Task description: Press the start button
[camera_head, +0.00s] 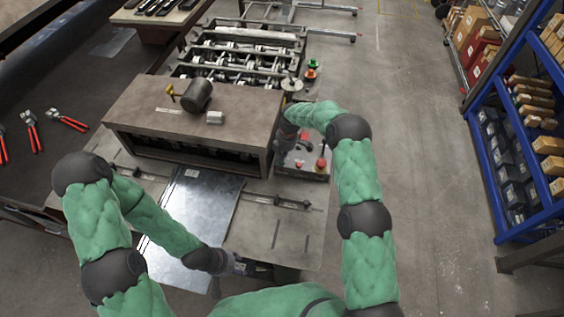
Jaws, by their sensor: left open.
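A grey control box (294,168) stands at the right side of the forming machine (195,122). Two red buttons show on it, one larger at the right (321,163) and one small at its lower edge (299,164). I cannot tell which control is the start button. My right gripper (284,140) is beside the machine's right edge, over the far left part of the box. It is dark, small and partly covered by my arm, so its fingers are unclear. My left gripper (240,266) is open, low over the near edge of the machine's front table, away from the box.
A shiny metal sheet (192,212) lies on the front table. A green-and-red fixture (312,66) is beyond the box. Red-handled tools (67,121) lie on the left bench. Floor at right is free up to blue shelving (487,140).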

